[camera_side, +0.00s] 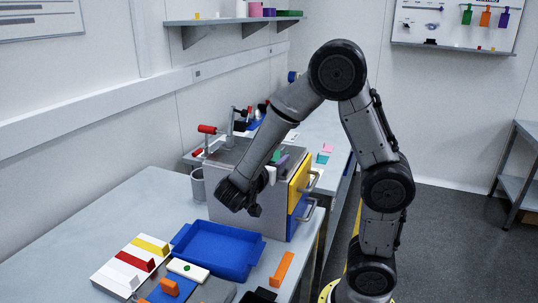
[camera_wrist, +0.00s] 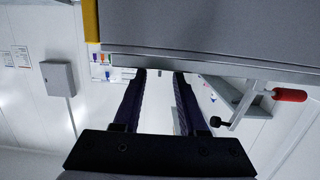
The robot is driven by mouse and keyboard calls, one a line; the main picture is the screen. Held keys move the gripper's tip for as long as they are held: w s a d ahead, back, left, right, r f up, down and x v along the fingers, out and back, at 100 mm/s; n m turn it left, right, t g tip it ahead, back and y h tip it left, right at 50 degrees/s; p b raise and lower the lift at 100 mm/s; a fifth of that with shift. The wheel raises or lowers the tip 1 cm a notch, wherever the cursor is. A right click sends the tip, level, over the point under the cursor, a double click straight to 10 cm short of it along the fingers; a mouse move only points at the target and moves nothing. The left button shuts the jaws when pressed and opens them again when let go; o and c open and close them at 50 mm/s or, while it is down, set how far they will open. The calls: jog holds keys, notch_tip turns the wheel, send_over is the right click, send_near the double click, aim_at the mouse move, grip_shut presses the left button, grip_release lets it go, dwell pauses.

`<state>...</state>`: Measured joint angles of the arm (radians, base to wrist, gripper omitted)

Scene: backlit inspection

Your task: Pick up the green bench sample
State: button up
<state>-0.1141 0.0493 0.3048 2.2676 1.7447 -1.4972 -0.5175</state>
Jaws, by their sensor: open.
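A small green piece (camera_side: 277,155) shows on top of the grey cabinet (camera_side: 228,206) in the side view, partly behind my arm. It may be the green bench sample, but I cannot tell its full shape. My gripper is beside the cabinet in the side view, above the blue tray (camera_side: 218,248), with its fingers hard to make out. In the wrist view my gripper (camera_wrist: 160,74) has its two dark fingers apart with nothing between them. The grey cabinet (camera_wrist: 215,52) crosses the top of that view. No green sample shows close to the fingers there.
A red-handled clamp (camera_side: 207,129) stands at the cabinet; it also shows in the wrist view (camera_wrist: 288,95). A white rack with coloured strips (camera_side: 131,262), a white block with a green dot (camera_side: 188,269) and orange blocks (camera_side: 283,269) surround the tray. The left tabletop is clear.

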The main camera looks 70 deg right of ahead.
aim_at(283, 152)
jog(key=shift+d+f, duration=0.2)
jog(key=shift+d, duration=1.25)
jog(key=shift+d+f, duration=0.15)
jog(key=shift+d, duration=1.3)
jog(key=shift+c, duration=0.3)
grip_shut()
